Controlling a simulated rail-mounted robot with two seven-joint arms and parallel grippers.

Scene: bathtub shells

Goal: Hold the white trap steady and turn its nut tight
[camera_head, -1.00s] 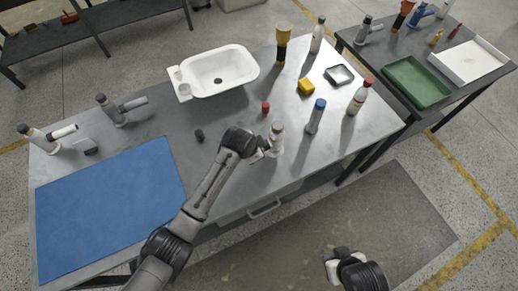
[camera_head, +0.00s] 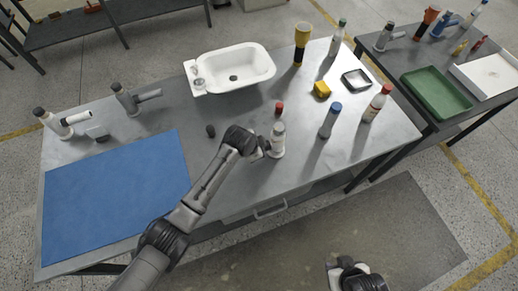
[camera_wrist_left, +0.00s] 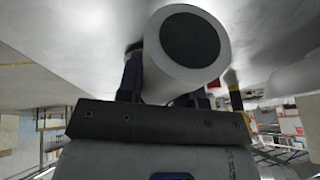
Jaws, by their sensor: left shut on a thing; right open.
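A white trap (camera_head: 62,124) with a dark top and a pale side pipe stands at the far left of the bench, behind the blue mat. A grey trap (camera_head: 128,100) stands to its right. My left gripper (camera_head: 267,147) is shut on a white cylindrical thing (camera_head: 278,140). In the left wrist view this thing (camera_wrist_left: 157,70) shows a round dark end; I cannot tell what it is. My right gripper (camera_head: 333,274) is open at the bottom of the head view, in front of the bench and apart from the traps. I cannot make out the trap's nut separately.
The blue mat (camera_head: 115,200) covers the bench's left front. A white basin (camera_head: 243,62) sits at the back. A dark cap (camera_head: 211,131), a red cap (camera_head: 279,108), a blue-capped bottle (camera_head: 330,120) and a yellow block (camera_head: 321,90) stand around my left gripper.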

